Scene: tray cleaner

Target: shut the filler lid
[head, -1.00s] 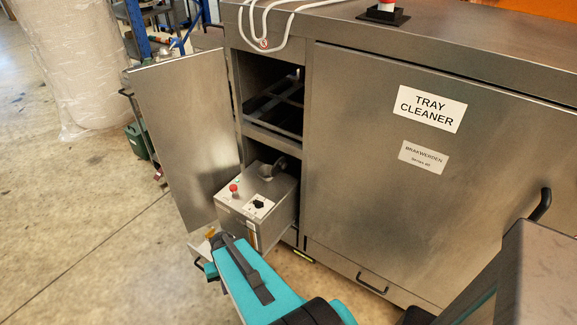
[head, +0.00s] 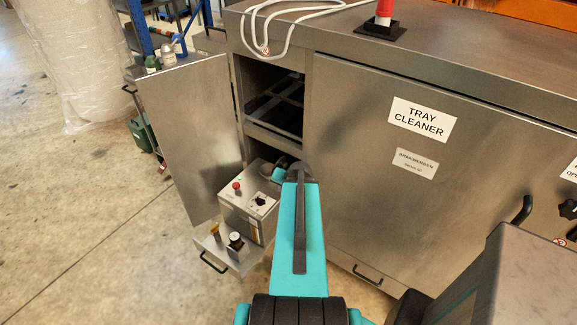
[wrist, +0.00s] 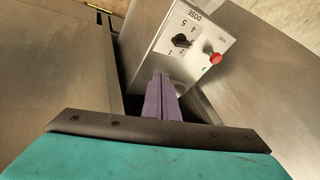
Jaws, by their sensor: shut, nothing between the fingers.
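The metal filler unit (head: 250,203) sits in the lower opening of the tray cleaner, with a red button (head: 237,187) and a dose dial (head: 260,200) on top. In the wrist view the dial (wrist: 181,41) and button (wrist: 215,58) lie just beyond the fingers; the lid is mostly hidden.
An open cabinet door (head: 190,135) stands left of the unit. The large closed front panel (head: 430,185) is on the right. A low drawer (head: 225,257) with small bottles sticks out in front.

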